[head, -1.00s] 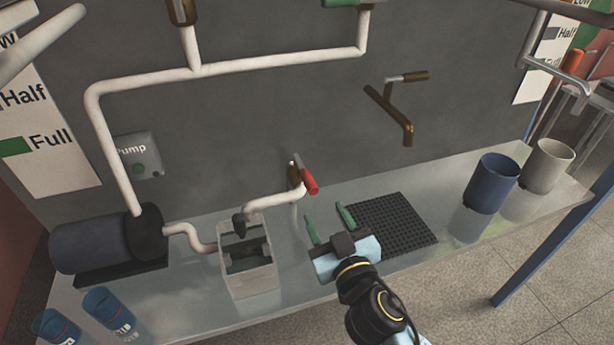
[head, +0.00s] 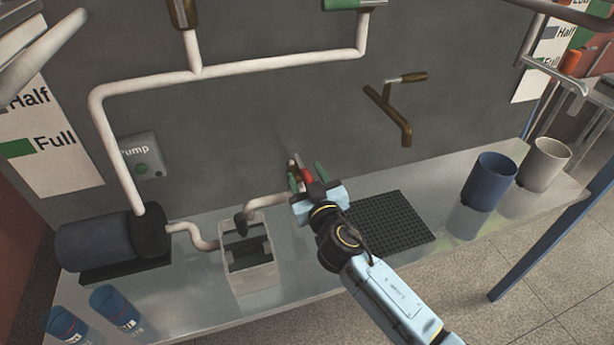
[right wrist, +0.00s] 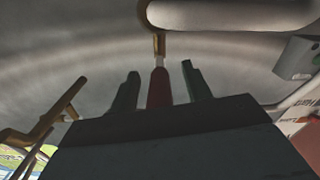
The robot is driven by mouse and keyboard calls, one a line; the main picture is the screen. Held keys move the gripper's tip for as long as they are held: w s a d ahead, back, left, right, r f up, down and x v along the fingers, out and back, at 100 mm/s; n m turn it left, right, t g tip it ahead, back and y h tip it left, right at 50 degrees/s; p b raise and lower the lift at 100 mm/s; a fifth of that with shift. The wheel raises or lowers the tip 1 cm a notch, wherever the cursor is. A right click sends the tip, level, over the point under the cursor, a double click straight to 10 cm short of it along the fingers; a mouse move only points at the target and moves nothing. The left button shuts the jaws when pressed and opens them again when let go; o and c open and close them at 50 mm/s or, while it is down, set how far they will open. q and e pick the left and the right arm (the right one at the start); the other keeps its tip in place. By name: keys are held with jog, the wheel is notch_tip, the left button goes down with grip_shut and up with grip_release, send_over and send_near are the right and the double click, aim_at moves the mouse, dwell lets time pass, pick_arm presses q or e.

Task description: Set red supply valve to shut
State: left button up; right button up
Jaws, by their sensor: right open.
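The red supply valve handle (head: 307,175) sits on the brass valve at the wall end of the white pipe, above the bench. In the right wrist view the red handle (right wrist: 159,88) points toward my gripper, with the brass valve stem (right wrist: 159,44) beyond it. My right gripper (head: 306,174) is open, its two green fingers on either side of the red handle. In the right wrist view a gap shows between the handle and each finger (right wrist: 160,88). The gripper hides most of the valve body in the head view. My left gripper is not in view.
A clear tank (head: 249,262) stands left of my right gripper, fed by the white pipe (head: 262,203). A black grid mat (head: 390,222) lies to the right. Blue (head: 489,182) and beige (head: 544,163) cups stand farther right. A brass tap (head: 392,110) juts from the wall.

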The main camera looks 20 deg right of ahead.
grip_shut()
